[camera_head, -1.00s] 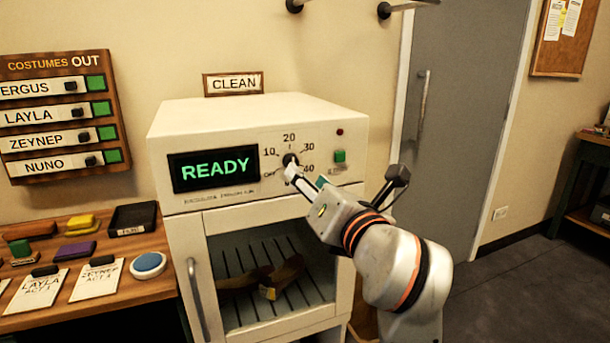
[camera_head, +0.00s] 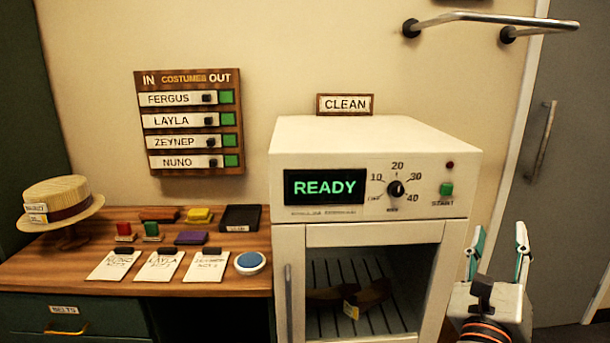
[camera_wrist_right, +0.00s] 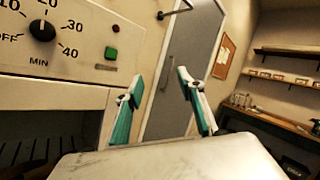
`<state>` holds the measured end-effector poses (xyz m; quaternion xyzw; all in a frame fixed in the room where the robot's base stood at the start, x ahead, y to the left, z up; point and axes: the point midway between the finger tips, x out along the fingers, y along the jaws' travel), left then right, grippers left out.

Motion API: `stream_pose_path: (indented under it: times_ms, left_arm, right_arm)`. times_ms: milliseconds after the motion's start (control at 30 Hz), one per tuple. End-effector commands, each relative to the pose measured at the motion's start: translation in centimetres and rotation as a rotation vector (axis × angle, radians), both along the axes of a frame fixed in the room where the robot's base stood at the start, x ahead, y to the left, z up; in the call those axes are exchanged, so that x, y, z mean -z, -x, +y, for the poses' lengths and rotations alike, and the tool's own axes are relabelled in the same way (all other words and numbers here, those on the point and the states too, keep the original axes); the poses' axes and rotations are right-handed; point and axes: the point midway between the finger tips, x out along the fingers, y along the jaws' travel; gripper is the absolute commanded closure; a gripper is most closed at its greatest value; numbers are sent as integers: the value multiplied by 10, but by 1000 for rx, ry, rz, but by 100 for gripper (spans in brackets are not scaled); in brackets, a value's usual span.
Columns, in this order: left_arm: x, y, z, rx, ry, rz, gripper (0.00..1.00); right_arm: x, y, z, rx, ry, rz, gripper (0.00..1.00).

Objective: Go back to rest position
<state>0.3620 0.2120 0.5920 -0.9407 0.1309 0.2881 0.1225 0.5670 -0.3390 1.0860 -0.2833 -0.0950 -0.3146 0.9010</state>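My right gripper (camera_head: 498,246) is at the lower right of the head view, in front of the cabinet's right side. Its two teal-lined fingers are apart with nothing between them. In the right wrist view the fingers (camera_wrist_right: 160,100) are also spread and empty. The white cabinet (camera_head: 375,140) has a display reading READY (camera_head: 325,187), a black dial (camera_head: 396,188) and a green start button (camera_head: 446,189). The dial also shows in the right wrist view (camera_wrist_right: 43,31), to the left of the fingers and apart from them. My left gripper is not in view.
Brown items (camera_head: 350,295) lie on the rack behind the cabinet door. The wooden table (camera_head: 60,272) at left holds a straw hat (camera_head: 60,198), cards, stamps and a blue round pad (camera_head: 250,262). A metal rail (camera_head: 490,18) sticks out of the wall at upper right.

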Motion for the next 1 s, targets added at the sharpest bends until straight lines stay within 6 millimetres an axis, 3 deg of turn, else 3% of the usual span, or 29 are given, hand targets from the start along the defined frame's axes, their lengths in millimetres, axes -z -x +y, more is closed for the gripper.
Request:
stream_pose_path:
  times_ms: [167,267,400,500,633,800,900,1000]
  left_arm:
    - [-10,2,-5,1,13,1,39]
    - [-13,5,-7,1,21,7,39]
    - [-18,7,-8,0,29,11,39]
    - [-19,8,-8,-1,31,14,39]
    - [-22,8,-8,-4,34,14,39]
    - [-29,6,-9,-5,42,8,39]
    - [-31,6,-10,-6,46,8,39]
    - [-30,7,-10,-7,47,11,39]
  right_arm:
    - [25,18,40,111,628,156,62]
    - [64,23,79,112,999,261,62]
    - [146,37,129,42,1479,405,62]
    - [209,54,152,-34,1763,489,62]
    - [292,88,165,-157,2094,581,62]
    - [387,146,161,-339,2463,671,62]
    - [425,177,152,-431,2622,703,62]
    - [449,200,144,-496,2730,722,62]
